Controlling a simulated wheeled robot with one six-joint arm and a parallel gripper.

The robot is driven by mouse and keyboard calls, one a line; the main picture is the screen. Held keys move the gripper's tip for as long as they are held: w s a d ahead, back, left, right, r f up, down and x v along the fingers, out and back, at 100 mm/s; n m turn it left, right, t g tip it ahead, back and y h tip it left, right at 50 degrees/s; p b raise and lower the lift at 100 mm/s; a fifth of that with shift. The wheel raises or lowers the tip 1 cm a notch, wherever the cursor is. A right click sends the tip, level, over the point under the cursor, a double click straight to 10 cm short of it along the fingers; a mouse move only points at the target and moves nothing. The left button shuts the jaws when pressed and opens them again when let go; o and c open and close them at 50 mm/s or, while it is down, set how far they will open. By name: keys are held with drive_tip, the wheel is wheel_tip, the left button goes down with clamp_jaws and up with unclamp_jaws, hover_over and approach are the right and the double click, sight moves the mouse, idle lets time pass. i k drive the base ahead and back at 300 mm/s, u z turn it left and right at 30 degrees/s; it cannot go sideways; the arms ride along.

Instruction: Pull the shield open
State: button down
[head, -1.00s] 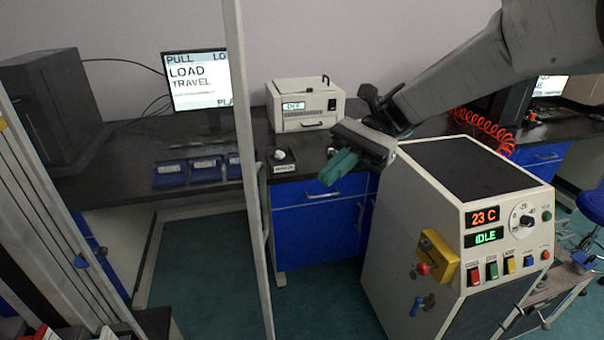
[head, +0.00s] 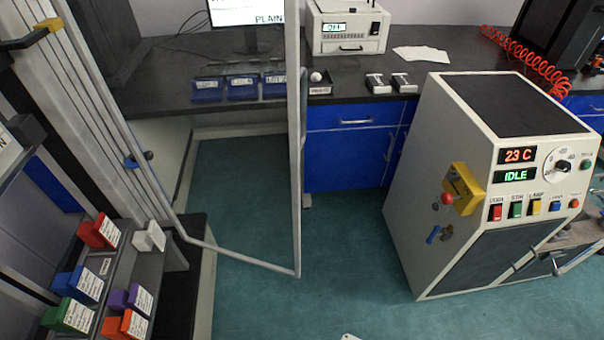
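What looks like the shield is a tall pale-framed clear panel (head: 293,130) on the left in the head view. Its left side meets the grey upright machine frame (head: 75,95). Its bottom rail slants down to the right above the green floor, and its free upright stands in front of the bench. The panel appears to stand out at an angle from the machine, but how far it is swung I cannot tell. A small blue knob (head: 138,160) sits by the machine frame.
A cream cabinet (head: 425,190) with a 23 C display and IDLE sign stands on the right. A bench (head: 435,67) with blue drawers runs behind. A rack (head: 115,265) of coloured boxes is at lower left. Green floor (head: 330,265) is clear between panel and cabinet.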

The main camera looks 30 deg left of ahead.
sight(296, 77)
drive_tip(key=z, duration=0.5)
drive_tip(key=k, duration=1.15)
drive_tip(key=u, duration=0.15)
drive_tip(key=i, duration=0.75)
drive_tip(key=u, duration=0.4)
